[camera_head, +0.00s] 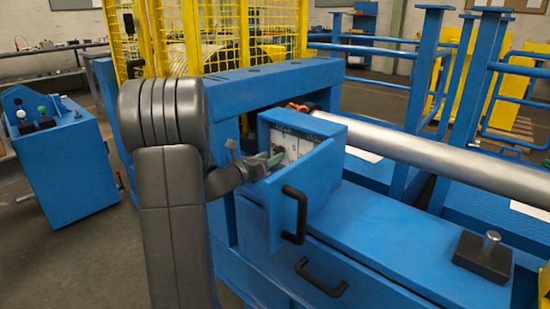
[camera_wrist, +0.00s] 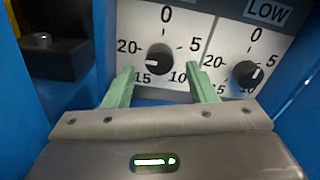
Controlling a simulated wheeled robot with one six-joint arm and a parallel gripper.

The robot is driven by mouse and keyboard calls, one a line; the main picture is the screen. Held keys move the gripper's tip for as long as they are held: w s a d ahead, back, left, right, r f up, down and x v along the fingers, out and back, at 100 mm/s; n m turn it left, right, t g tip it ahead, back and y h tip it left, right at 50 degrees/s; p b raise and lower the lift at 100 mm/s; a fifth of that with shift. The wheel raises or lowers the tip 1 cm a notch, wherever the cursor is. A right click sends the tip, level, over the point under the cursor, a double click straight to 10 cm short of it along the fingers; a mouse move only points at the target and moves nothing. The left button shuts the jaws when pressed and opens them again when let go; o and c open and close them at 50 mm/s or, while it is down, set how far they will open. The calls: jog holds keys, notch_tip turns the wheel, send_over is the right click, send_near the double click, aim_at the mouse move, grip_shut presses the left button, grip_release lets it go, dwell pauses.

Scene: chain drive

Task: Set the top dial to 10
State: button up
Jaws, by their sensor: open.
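Two black dials show on a white panel (camera_wrist: 185,25) in the wrist view. The left dial (camera_wrist: 159,56) has its white mark low and left of centre, toward 15. The right dial (camera_wrist: 246,73), under a LOW label, has its mark to the right, about between 5 and 10. I cannot tell from the labels which is the top dial. My gripper (camera_wrist: 162,84) is open, its green fingers on either side of the left dial with gaps showing. In the head view my gripper (camera_head: 262,164) is at the panel of the blue box (camera_head: 313,123) and hides part of it.
An open blue door (camera_head: 318,183) with a black handle stands right of my gripper, close to it. A silver roller (camera_head: 430,160) runs behind. The blue frame beam (camera_head: 270,82) is above, and a yellow mesh guard (camera_head: 220,35) stands behind it.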

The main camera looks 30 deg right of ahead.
jog(key=shift+x, duration=1.35)
jog(key=c, duration=1)
